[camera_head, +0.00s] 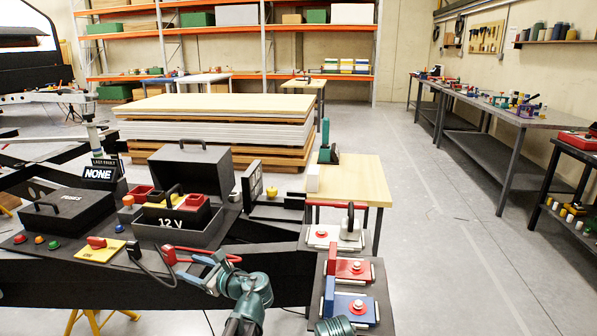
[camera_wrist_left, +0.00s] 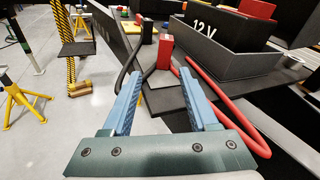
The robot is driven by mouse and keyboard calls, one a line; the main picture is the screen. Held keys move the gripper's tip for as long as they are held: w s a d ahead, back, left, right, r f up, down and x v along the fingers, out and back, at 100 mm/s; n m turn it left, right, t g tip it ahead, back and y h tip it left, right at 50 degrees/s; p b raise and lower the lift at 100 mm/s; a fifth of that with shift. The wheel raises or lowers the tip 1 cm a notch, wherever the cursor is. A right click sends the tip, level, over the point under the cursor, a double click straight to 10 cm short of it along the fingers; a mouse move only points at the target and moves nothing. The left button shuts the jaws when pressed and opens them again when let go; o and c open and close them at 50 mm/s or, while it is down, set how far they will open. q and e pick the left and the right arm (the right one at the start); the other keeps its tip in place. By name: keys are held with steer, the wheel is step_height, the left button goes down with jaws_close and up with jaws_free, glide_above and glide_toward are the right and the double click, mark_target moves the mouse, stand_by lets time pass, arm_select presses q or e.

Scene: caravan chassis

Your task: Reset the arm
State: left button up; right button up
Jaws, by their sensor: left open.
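My left gripper (camera_head: 212,266) reaches in low over the black bench, its arm at the bottom centre of the head view. It is open, with blue fingers spread, as the left wrist view (camera_wrist_left: 155,75) also shows. A red plug (camera_head: 168,255) on a red cable lies just beyond the fingertips; in the left wrist view the red plug (camera_wrist_left: 165,52) appears in line with the gap, not gripped. The black 12 V battery (camera_head: 172,223) stands behind it in an open grey case.
A yellow plate (camera_head: 100,250) with a red block and black cable lies left of the red plug. Red (camera_head: 350,271) and blue (camera_head: 352,307) switch plates stand on the right. A black FUSES box (camera_head: 68,214) is at left. Open floor lies to the right.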

arm_select(q)
steer(key=s+d+r+n+g+h+p, duration=0.2)
steer(key=s+d+n+h+p, duration=0.4)
steer(key=d, duration=0.7)
steer(key=s+d+r+n+g+h+p, duration=0.2)
steer(key=s+d+n+g+h+p, duration=0.3)
steer(key=s+d+n+p, duration=0.6)
steer(key=s+d+h+p, duration=0.2)
steer(key=s+p, duration=0.1)
steer(key=p, duration=0.1)
steer(key=shift+s+d+r+h, duration=0.25)
steer(key=shift+d+r+h, duration=0.05)
steer(key=shift+d+r, duration=0.05)
arm_select(e)
step_height(320, 180, up, 23)
steer(key=shift+r, duration=0.2)
